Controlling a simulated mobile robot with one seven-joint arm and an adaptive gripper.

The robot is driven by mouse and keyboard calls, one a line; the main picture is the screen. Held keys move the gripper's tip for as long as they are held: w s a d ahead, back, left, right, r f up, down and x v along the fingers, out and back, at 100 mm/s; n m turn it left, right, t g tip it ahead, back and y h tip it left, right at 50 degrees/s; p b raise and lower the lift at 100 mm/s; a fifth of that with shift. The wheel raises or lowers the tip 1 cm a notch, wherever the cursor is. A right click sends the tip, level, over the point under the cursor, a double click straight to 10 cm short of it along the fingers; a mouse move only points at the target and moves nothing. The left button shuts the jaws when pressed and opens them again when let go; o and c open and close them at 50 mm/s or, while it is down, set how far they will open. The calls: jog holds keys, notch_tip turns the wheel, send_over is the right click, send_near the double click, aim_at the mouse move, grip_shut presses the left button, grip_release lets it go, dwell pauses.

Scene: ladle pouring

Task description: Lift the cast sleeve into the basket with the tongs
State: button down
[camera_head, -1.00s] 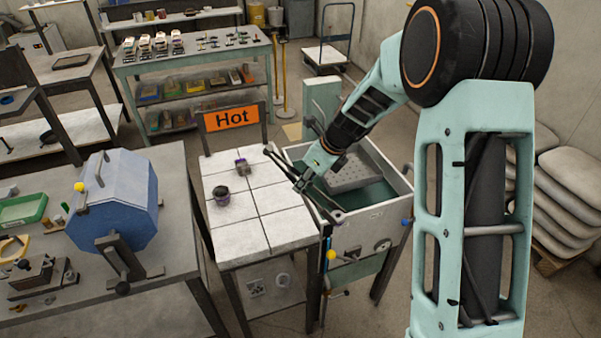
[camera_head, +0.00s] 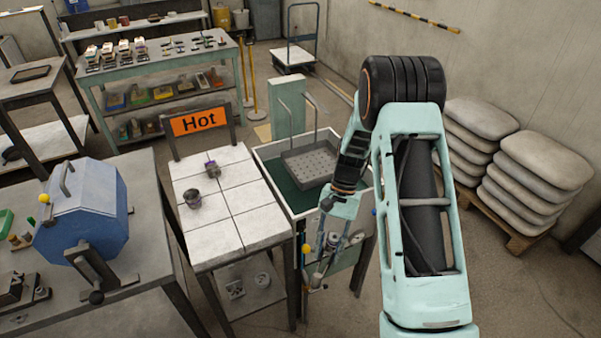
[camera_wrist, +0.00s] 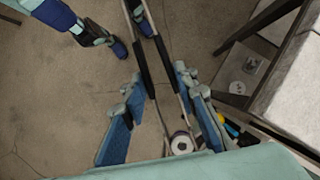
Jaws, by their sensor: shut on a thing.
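My gripper (camera_head: 326,245) hangs low at the front of the quench tank, pointing down. In the wrist view my gripper (camera_wrist: 158,85) is shut on the tongs, whose dark-sleeved arms (camera_wrist: 164,60) run between the blue finger pads. Two small dark, purplish pieces stand apart on the white tiles, a front one (camera_head: 192,198) and a rear one (camera_head: 211,168); I cannot tell for certain which is the cast sleeve. The perforated grey basket (camera_head: 309,161) with two tall hooked handles sits in the tank, left of my forearm.
The white-tiled table (camera_head: 216,238) with an orange Hot sign (camera_head: 199,124) adjoins the tank (camera_head: 262,152) on its left. A blue kiln-like box (camera_head: 85,210) stands on the left bench. Stacked sacks (camera_head: 538,165) are at right. Tools hang at the tank's front.

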jog(key=s+d+n, duration=0.1)
jog(key=s+d+f+n+h, duration=0.1)
jog(key=n, duration=0.1)
jog(key=s+d+n+h, duration=0.1)
jog(key=shift+s+d+f+n+g, duration=0.15)
jog(key=shift+s+f+n+g, duration=0.05)
jog(key=shift+f+n+g, duration=0.1)
